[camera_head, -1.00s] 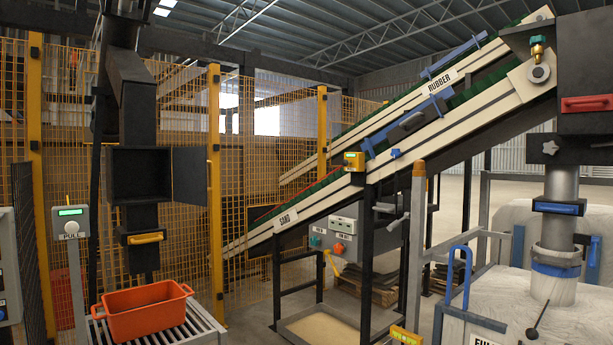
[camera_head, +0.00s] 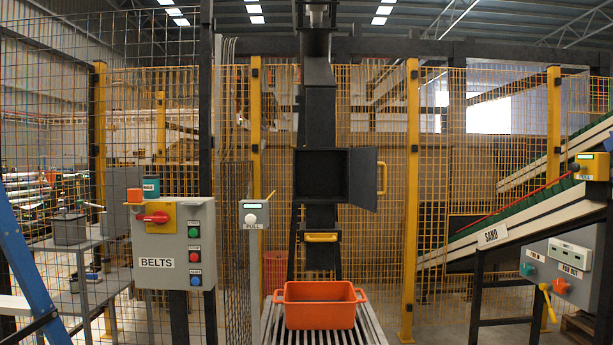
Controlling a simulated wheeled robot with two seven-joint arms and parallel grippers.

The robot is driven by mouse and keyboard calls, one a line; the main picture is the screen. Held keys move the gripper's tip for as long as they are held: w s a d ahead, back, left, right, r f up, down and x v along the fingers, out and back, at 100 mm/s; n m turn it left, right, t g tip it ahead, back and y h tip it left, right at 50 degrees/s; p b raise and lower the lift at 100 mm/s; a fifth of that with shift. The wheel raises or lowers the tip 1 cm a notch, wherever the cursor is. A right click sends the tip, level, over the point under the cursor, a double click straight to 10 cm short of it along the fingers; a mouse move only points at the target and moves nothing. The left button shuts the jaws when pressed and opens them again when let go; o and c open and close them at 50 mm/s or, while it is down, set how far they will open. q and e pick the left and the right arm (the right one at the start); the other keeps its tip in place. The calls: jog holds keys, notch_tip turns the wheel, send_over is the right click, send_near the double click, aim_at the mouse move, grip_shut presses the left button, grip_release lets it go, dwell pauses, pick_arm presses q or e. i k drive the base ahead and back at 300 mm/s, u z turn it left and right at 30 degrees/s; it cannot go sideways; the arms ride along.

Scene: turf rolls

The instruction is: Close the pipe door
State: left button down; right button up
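The dark vertical pipe (camera_head: 319,100) stands near the middle of the head view. A box-shaped opening (camera_head: 321,176) sits partway down it. Its door (camera_head: 363,179) is hinged on the right side of the opening and stands open, swung out to the right. A yellow handle (camera_head: 382,178) is at the door's outer edge. Neither of my grippers shows in the view.
An orange bin (camera_head: 319,308) sits on a roller conveyor (camera_head: 275,330) below the pipe. A grey BELTS control box (camera_head: 173,245) stands at left, beside a PULL post (camera_head: 254,215). A SAND conveyor (camera_head: 490,238) rises at right. Yellow mesh fencing lies behind.

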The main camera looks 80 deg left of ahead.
aim_at(364, 163)
jog(key=u, duration=1)
jog(key=i, duration=2.5)
jog(key=u, duration=1.85)
jog(key=i, duration=0.75)
jog(key=u, duration=0.7)
